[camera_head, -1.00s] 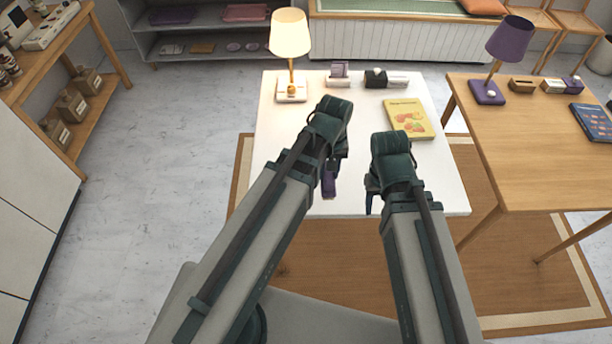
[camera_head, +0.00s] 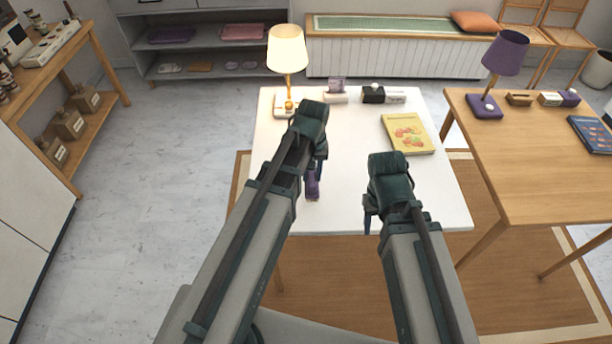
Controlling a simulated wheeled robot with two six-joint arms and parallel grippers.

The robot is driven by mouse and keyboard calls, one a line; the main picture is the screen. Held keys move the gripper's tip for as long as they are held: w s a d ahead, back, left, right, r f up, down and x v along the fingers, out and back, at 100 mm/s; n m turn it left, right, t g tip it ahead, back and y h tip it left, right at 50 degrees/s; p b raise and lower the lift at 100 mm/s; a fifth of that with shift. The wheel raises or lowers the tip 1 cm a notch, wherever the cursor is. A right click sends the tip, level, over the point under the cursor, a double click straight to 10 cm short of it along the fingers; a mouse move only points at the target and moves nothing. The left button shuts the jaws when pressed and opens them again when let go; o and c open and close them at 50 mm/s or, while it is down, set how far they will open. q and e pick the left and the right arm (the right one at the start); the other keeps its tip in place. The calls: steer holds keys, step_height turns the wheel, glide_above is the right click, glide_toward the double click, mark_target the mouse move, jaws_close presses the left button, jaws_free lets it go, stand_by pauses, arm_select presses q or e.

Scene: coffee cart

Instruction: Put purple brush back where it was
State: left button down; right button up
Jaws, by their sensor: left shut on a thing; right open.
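The purple brush (camera_head: 312,186) shows below the jaws of my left gripper (camera_head: 313,170), over the left middle of the white table. My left gripper is shut on it, and the arm hides part of the brush. I cannot tell whether the brush touches the table top. My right gripper (camera_head: 372,210) is open and empty near the front right part of the white table (camera_head: 350,200).
A wooden table (camera_head: 535,165) with a purple lamp (camera_head: 502,60) stands to the right.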

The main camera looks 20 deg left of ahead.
arm_select(q)
steer(key=shift+w+a+f, duration=0.1)
steer(key=shift+w+a, duration=0.7)
steer(key=f+b, duration=0.3)
steer(key=b, duration=0.1)
steer(key=shift+w+a+f, duration=0.35)
steer(key=shift+f, duration=0.05)
steer(key=shift+r, duration=0.15)
steer(key=c, duration=0.6)
jaws_free()
step_height(320, 180, up, 12)
steer(key=p, duration=1.2)
steer(key=s+d+m, duration=0.2)
steer(key=s+d, duration=0.1)
steer(key=s, duration=0.1)
steer(key=s+d+m, duration=0.2)
steer(key=s+d, duration=0.2)
steer(key=s, duration=0.1)
steer(key=s+d+m+y, duration=0.1)
steer(key=s+d+m, duration=0.2)
steer(key=s, duration=0.2)
steer(key=shift+s+d, duration=0.15)
steer(key=shift+d, duration=0.1)
